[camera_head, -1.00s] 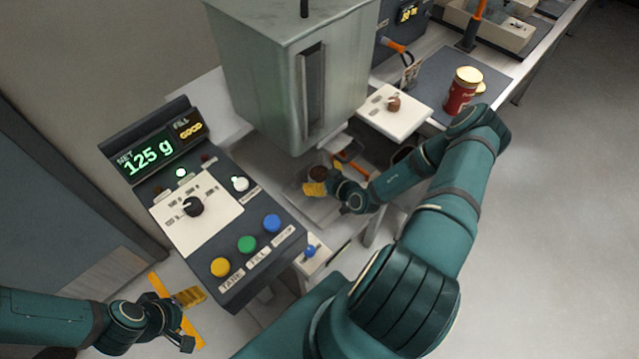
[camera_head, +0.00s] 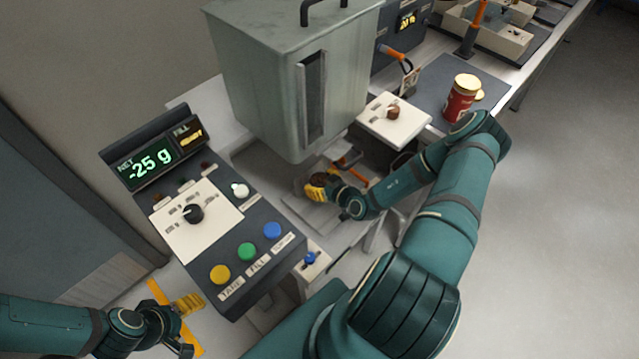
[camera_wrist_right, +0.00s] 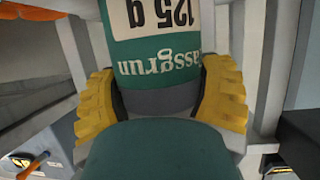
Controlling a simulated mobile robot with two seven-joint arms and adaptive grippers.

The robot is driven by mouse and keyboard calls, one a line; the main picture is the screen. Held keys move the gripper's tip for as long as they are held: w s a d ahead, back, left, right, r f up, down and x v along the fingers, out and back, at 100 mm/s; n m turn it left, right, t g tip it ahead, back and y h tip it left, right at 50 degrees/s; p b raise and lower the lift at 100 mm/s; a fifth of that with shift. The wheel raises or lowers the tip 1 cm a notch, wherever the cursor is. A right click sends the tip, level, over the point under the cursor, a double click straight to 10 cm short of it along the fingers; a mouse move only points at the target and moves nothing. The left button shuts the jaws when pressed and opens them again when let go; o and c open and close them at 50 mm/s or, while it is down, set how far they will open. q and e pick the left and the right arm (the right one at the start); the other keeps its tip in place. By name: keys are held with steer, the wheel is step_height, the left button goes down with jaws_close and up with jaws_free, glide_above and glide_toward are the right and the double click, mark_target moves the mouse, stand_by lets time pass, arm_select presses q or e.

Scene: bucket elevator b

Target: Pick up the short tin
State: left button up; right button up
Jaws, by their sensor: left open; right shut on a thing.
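The short tin, with a green and white label reading "125 g", fills the upper middle of the right wrist view (camera_wrist_right: 155,45). In the head view its open top with dark contents (camera_head: 320,179) shows under the grey hopper housing. My right gripper (camera_head: 316,190) is shut on the tin, with yellow finger pads on both sides of it in the wrist view. The tin's far side and base are hidden. My left gripper (camera_head: 187,303) is open and empty at the lower left, near an orange strip.
A control panel (camera_head: 215,225) with a knob and coloured buttons stands left of the tin; its display (camera_head: 152,165) reads -25 g. The grey metal housing (camera_head: 270,85) rises just behind the tin. A red tin (camera_head: 461,100) stands on a dark mat at right.

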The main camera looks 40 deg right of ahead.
step_height(320, 180, up, 6)
steer(key=r+p, duration=0.1)
steer(key=p, duration=0.1)
steer(key=s+d+p, duration=0.1)
steer(key=s, duration=1.8)
steer(key=shift+s+d+f, duration=0.2)
steer(key=shift+s+d, duration=0.15)
steer(key=shift+s, duration=0.05)
